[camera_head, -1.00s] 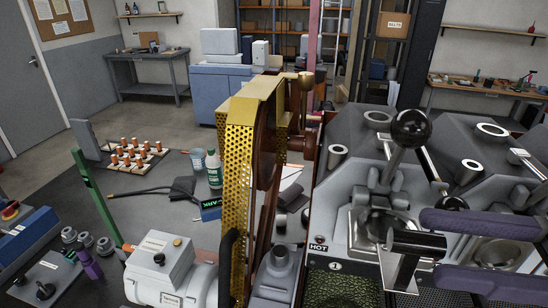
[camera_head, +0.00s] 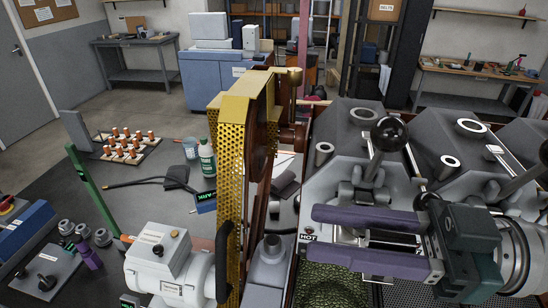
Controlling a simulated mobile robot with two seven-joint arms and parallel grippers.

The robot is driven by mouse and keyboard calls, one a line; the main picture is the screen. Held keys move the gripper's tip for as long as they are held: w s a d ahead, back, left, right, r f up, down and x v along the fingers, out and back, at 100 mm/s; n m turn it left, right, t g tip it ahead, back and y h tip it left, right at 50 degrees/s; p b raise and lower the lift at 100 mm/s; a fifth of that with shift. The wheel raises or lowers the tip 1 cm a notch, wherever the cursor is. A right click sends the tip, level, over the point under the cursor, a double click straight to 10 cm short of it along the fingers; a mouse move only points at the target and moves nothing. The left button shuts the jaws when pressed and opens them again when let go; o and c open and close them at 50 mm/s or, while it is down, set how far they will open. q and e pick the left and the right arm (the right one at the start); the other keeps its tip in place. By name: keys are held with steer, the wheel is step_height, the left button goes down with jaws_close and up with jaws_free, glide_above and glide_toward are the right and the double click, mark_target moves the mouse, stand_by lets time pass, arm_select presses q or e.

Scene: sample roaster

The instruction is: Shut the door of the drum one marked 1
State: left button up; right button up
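Drum one is the nearest roaster unit (camera_head: 345,190), a grey housing with a black ball-topped lever (camera_head: 390,133) and a HOT label (camera_head: 308,238) at its front. Its front door and the number 1 plate are now hidden behind my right gripper, so I cannot tell the door's position. My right gripper (camera_head: 322,237) reaches in from the right with two purple fingers lying across the drum's front. The fingers are apart, with grey metal showing in the gap. I cannot tell whether they touch it. My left gripper is out of view.
A yellow perforated guard (camera_head: 230,150) over a belt wheel stands left of the drum. A mesh cooling tray (camera_head: 335,285) lies below the fingers. More roaster units continue to the right. A white motor box (camera_head: 158,255), a bottle (camera_head: 207,158) and a sample rack (camera_head: 125,147) occupy the left bench.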

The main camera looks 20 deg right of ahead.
jaws_close()
stand_by(1.1)
